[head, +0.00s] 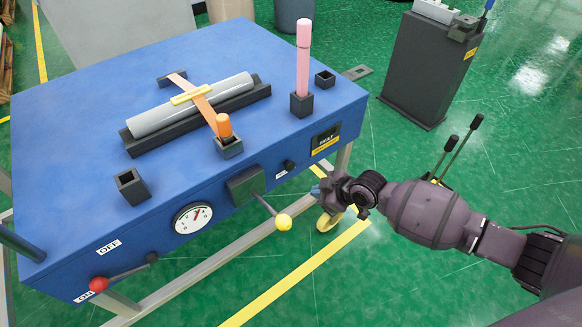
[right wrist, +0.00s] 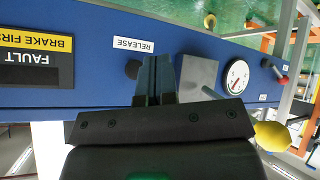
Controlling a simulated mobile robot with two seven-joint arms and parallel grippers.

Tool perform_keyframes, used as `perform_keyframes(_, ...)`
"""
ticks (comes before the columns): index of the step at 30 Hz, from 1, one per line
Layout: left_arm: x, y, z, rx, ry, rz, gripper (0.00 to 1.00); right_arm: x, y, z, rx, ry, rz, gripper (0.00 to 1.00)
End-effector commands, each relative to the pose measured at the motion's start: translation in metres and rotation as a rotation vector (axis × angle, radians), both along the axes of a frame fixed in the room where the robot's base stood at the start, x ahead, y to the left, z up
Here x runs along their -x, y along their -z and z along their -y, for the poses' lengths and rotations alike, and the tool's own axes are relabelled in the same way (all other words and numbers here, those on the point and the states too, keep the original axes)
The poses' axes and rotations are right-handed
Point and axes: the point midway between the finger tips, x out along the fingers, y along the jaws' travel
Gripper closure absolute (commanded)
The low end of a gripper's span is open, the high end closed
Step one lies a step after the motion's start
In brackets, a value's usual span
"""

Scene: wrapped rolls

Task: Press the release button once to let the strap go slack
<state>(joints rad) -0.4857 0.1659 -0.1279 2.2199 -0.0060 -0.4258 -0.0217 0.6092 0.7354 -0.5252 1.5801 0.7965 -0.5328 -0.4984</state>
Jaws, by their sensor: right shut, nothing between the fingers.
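The release button (head: 289,165) is a small black knob on the blue bench's front face, above a white RELEASE label (head: 281,174). In the right wrist view the button (right wrist: 132,69) is just left of my fingertips, partly close behind them; contact cannot be told. My right gripper (head: 318,191) is shut and empty, in front of the bench's front face; its fingers also show in the right wrist view (right wrist: 156,75). The orange strap (head: 203,105) crosses a grey roll (head: 165,117) and looks straight. My left gripper is not in view.
On the front are a grey block with a yellow-knobbed lever (head: 284,221), a gauge (head: 193,217), a red-knobbed lever (head: 98,284) and a fault panel (head: 325,139). A pink rod (head: 303,60) stands on top.

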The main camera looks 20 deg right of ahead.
Motion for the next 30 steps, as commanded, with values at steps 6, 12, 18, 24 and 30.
perform_keyframes(6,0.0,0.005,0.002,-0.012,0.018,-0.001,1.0,-0.024,0.005,-0.01,-0.001,0.0,-0.005,1.0)
perform_keyframes(12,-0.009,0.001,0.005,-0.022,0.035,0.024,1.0,-0.046,0.005,-0.018,-0.001,-0.001,-0.005,1.0)
perform_keyframes(18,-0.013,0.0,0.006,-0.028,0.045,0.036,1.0,-0.061,0.003,-0.023,-0.001,0.0,-0.004,1.0)
perform_keyframes(24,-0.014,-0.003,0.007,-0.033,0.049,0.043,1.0,-0.067,0.001,-0.025,0.0,0.0,-0.002,1.0)
perform_keyframes(30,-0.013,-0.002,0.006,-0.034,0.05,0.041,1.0,-0.068,0.0,-0.025,-0.001,0.001,0.0,1.0)
